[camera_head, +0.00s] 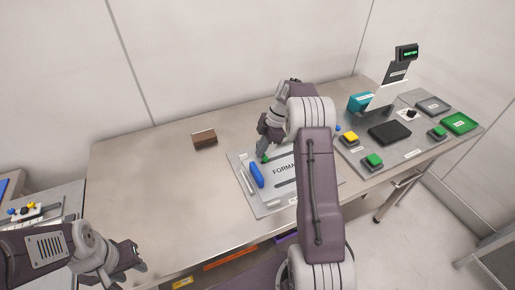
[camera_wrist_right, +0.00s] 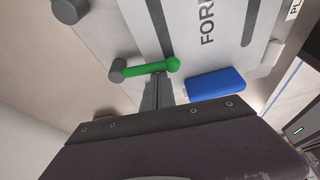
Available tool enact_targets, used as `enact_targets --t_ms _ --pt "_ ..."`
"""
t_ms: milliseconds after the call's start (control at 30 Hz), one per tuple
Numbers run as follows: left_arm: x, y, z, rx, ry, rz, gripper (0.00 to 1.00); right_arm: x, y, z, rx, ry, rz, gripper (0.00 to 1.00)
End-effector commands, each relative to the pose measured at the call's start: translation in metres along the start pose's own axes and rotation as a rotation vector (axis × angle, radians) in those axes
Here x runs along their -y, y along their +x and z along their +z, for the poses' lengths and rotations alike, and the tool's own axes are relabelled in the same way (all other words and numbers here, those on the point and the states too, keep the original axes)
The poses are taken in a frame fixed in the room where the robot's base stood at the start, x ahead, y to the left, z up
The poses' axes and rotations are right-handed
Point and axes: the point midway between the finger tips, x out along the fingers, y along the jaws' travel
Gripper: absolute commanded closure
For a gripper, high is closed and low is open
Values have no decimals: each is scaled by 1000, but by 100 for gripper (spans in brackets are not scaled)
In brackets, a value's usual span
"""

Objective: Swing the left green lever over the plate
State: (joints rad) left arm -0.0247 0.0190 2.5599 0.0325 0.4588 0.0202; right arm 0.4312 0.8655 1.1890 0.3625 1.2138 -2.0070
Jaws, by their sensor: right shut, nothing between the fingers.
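A green lever (camera_wrist_right: 147,69) with a round knob at one end and a grey pivot post at the other shows in the right wrist view, at the edge of the grey plate (camera_wrist_right: 110,35). In the head view only a bit of the green lever (camera_head: 265,159) shows beside my right gripper (camera_head: 262,152), above the plate (camera_head: 272,208). My right gripper (camera_wrist_right: 158,84) is shut and empty, its tips close against the lever near the knob; contact is unclear. My left gripper (camera_head: 138,268) is low at the left front, away from the plate, and its jaws are unclear.
A blue block (camera_head: 257,175) lies on the plate; it also shows in the wrist view (camera_wrist_right: 215,84). A brown block (camera_head: 204,139) lies behind on the table (camera_head: 150,190). A panel with yellow (camera_head: 349,138) and green buttons (camera_head: 374,160) stands right.

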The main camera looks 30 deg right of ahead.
Motion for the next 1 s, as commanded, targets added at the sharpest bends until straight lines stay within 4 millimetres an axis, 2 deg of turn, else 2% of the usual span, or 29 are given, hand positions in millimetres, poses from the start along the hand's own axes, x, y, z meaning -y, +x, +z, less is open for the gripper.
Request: enact_targets --t_ms 500,1000 --pt "0 -7 -1 0 0 0 60 1 -3 8 1 -2 -1 100" --pt "0 -9 -1 0 0 0 60 0 -2 3 1 -3 -1 100"
